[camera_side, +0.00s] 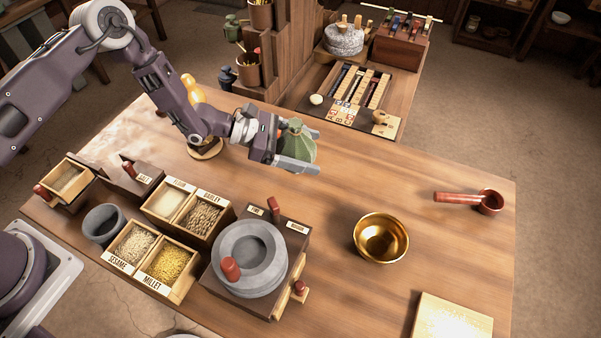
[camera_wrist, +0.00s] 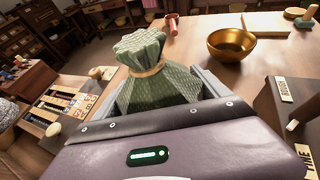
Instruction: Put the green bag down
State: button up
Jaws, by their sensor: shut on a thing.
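The green bag (camera_side: 299,146) is a small patterned cloth sack tied near its top with a tan cord. It is held between the two fingers of my gripper (camera_side: 297,151), above the far part of the wooden table (camera_side: 400,180). In the wrist view the bag (camera_wrist: 155,75) stands upright between the fingers of my gripper (camera_wrist: 160,90), its neck pointing away from the palm. The fingers hide part of its sides and the palm hides its lower end. I cannot tell exactly how high it is above the table.
A brass bowl (camera_side: 381,238) and a red scoop (camera_side: 470,200) stand to the right. A stone quern (camera_side: 249,258) and grain boxes (camera_side: 155,258) fill the near left. A pale board (camera_side: 452,316) lies near the front right. The table between bag, bowl and scoop is clear.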

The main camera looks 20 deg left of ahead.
notch_tip(320, 180, down, 7)
jog(key=shift+r, duration=0.2)
